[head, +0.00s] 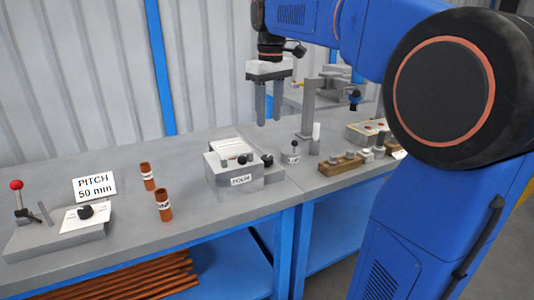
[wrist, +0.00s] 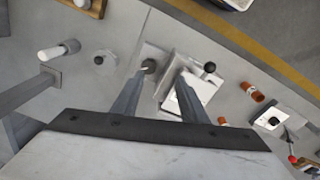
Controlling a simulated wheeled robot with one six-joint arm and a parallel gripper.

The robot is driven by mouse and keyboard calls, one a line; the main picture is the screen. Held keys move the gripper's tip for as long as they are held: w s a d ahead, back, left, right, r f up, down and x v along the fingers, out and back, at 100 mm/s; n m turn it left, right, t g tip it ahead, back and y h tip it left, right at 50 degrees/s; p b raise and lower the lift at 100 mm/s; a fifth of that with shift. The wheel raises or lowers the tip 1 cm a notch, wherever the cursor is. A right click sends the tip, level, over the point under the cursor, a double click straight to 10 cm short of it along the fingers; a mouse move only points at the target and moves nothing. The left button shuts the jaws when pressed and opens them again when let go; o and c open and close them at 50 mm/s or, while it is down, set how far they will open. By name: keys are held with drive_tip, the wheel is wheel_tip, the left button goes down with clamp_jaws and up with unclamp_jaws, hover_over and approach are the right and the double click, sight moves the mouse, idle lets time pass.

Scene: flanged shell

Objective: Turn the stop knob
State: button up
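My gripper (head: 269,120) hangs pointing down above the bench, with its two fingers apart and nothing between them. In the wrist view its fingertips (wrist: 162,76) are over the grey block fixture (wrist: 165,95). This fixture (head: 235,180) has a front label, a black ball handle (head: 242,159) and a dark round knob (head: 267,160); the knob (wrist: 149,66) shows by the left fingertip. A second fixture (head: 45,238) at the far left has a black knob (head: 86,212) on a white plate and a red-ball lever (head: 17,186). I cannot read which knob is the stop knob.
Two copper-coloured tubes (head: 147,176) (head: 163,205) stand between the fixtures, near a "PITCH 50 mm" sign (head: 94,187). A grey post stand (head: 307,110) and a wooden block with pegs (head: 345,162) are right of the gripper.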

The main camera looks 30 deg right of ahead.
drive_tip(key=r, duration=0.2)
hover_over(267, 158)
drive_tip(key=shift+n+g, duration=0.3)
drive_tip(key=shift+g, duration=0.1)
wheel_tip(267, 158, down, 17)
drive_tip(key=shift+w+f, duration=0.1)
drive_tip(key=shift+f, duration=0.05)
drive_tip(key=c, duration=0.8)
